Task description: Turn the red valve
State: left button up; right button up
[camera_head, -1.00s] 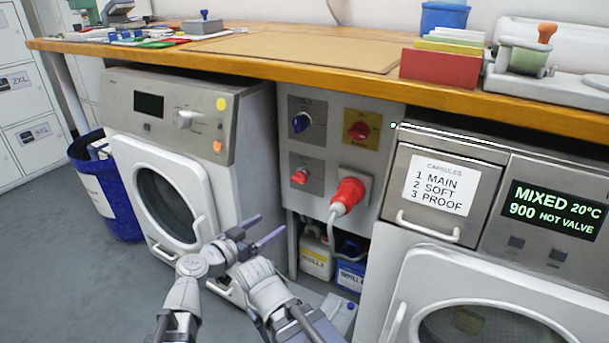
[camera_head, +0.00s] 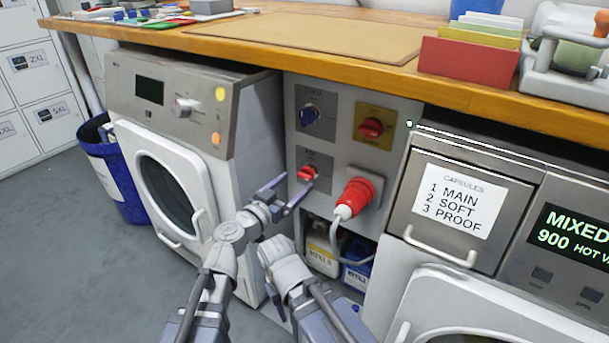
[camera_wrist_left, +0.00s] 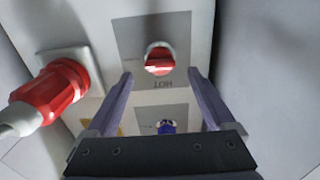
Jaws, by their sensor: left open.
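The red valve (camera_head: 306,174) is a small red knob on a grey plate, low on the left of the grey wall panel. In the left wrist view the red valve (camera_wrist_left: 160,62) shows upside down, with "HOT" printed beside it. My left gripper (camera_head: 294,186) is open just in front of it. In the left wrist view the tips of my left gripper (camera_wrist_left: 160,76) lie on either side of the knob, apart from it, with nothing between them. My right gripper is not in view.
A blue valve (camera_head: 309,115) sits above the red one. A red knob on a yellow plate (camera_head: 361,143) is at upper right. A red plug (camera_head: 355,197) with a white cable sticks out at right. A washing machine (camera_head: 197,185) stands at left; the wooden counter (camera_head: 300,42) overhangs.

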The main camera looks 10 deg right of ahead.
aim_at(302, 177)
pick_arm(q)
jog(key=x, duration=0.5)
jog(key=shift+w+d, duration=0.15)
jog(key=shift+c, duration=0.4)
jog(key=c, duration=1.3)
